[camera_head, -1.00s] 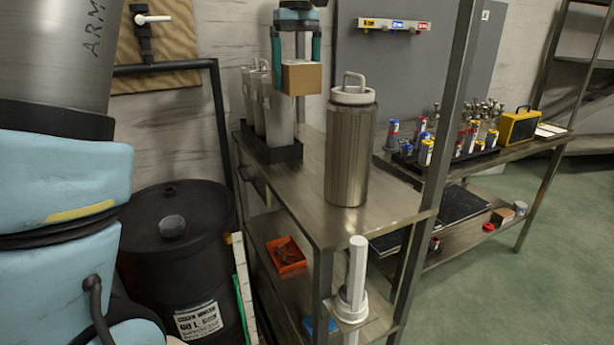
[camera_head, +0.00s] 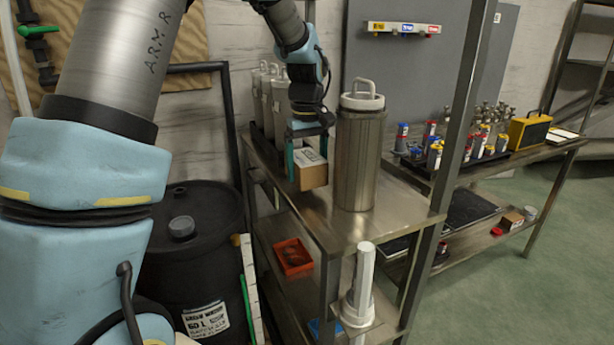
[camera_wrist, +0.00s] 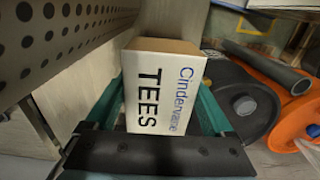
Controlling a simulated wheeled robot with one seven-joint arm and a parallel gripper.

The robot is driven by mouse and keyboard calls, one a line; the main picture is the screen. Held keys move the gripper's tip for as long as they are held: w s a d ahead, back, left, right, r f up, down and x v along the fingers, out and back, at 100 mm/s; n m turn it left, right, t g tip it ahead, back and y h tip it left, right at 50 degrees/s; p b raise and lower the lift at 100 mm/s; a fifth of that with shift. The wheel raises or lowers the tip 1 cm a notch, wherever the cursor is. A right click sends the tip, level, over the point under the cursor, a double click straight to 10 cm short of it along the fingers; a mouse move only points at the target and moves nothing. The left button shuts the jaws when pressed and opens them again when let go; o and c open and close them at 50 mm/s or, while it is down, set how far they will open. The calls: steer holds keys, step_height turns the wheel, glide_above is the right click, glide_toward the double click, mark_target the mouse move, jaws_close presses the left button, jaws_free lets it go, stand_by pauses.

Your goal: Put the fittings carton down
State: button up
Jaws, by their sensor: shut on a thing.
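The fittings carton (camera_head: 312,172) is a small brown box with a white printed face. My gripper (camera_head: 307,160) is shut on it, a teal finger on either side. In the head view the carton is low at the steel bench top (camera_head: 335,222), near its left edge and left of the steel canister. I cannot tell whether its underside touches the bench. In the wrist view the carton (camera_wrist: 163,88) shows "TEES" and "Cindervane" between the fingers of my gripper (camera_wrist: 160,100).
The steel canister (camera_head: 357,155) with a white handled lid stands close right of the carton. White cylinders (camera_head: 270,100) stand in a black tray behind. Clear bench top lies in front of the canister. A black drum (camera_head: 190,245) stands left, and an orange bin (camera_head: 293,257) is on the lower shelf.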

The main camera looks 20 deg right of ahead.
mark_target(307, 158)
steer(key=shift+f, duration=1.3)
steer(key=shift+f, duration=0.1)
steer(key=o, duration=1.4)
step_height(307, 158, up, 12)
steer(key=shift+r+b, duration=0.1)
steer(key=shift+b, duration=0.3)
